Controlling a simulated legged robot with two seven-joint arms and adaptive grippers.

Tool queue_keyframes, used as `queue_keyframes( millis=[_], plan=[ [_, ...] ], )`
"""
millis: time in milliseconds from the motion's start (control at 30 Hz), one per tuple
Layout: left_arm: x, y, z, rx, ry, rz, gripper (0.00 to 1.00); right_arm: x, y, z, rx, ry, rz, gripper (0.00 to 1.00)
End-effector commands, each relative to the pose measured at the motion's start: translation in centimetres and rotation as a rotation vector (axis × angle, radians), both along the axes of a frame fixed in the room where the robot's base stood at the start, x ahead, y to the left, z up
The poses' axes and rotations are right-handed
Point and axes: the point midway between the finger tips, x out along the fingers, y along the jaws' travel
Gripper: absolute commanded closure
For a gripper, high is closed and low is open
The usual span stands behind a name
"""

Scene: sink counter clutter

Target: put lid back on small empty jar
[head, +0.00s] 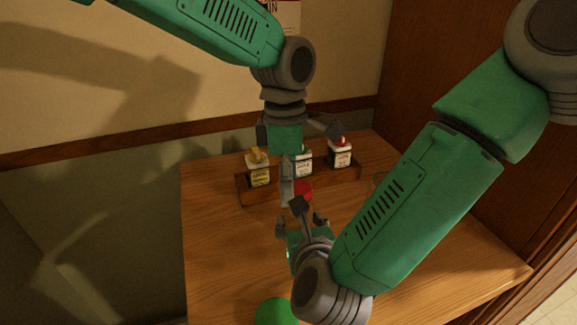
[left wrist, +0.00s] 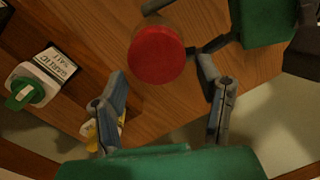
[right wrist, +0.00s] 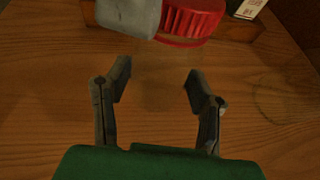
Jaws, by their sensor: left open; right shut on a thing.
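A red lid (head: 303,187) is in the middle of the head view, below my left gripper (head: 293,190). In the left wrist view the lid (left wrist: 157,55) shows from above, on a clear jar whose side (left wrist: 150,20) is hard to make out. My left gripper (left wrist: 162,78) is open, its fingers spread either side of the lid and apart from it. My right gripper (right wrist: 156,80) is shut on the clear jar, faint between its fingers. The lid's ridged red side (right wrist: 190,22) shows beyond them. I cannot tell whether the lid sits fully down.
A wooden rack (head: 245,192) at the back holds a yellow-capped bottle (head: 258,172), a white-labelled bottle (head: 303,163) and a red-capped bottle (head: 340,155). A green round thing (head: 277,312) is at the front edge. The wooden counter (head: 440,260) is clear at right.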

Motion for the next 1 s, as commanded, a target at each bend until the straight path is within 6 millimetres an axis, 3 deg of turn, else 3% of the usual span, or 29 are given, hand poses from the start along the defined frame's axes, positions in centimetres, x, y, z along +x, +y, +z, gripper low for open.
queue_keyframes(
  millis=[333,400,500,767,867,1000],
  plan=[
    [-0.05,-0.04,-0.40,-0.001,0.000,-0.001,0.40,-0.19,-0.01,-0.31,-0.002,0.009,0.002,1.00],
    [-0.06,-0.04,-0.39,-0.001,0.000,-0.001,0.65,-0.19,-0.01,-0.31,-0.002,0.009,0.002,1.00],
    [-0.05,-0.04,-0.39,-0.001,0.000,-0.001,0.94,-0.20,-0.01,-0.31,-0.003,0.009,0.003,1.00],
    [0.03,-0.04,-0.38,-0.003,-0.002,-0.029,0.95,-0.19,-0.01,-0.30,-0.003,0.009,0.003,1.00],
    [0.23,-0.06,-0.43,-0.013,-0.005,-0.144,0.95,-0.19,-0.01,-0.30,-0.003,0.009,0.003,1.00],
    [0.77,-0.22,-0.48,-0.040,-0.016,-0.436,0.95,-0.20,0.00,-0.30,-0.003,0.009,0.003,1.00]
  ],
)
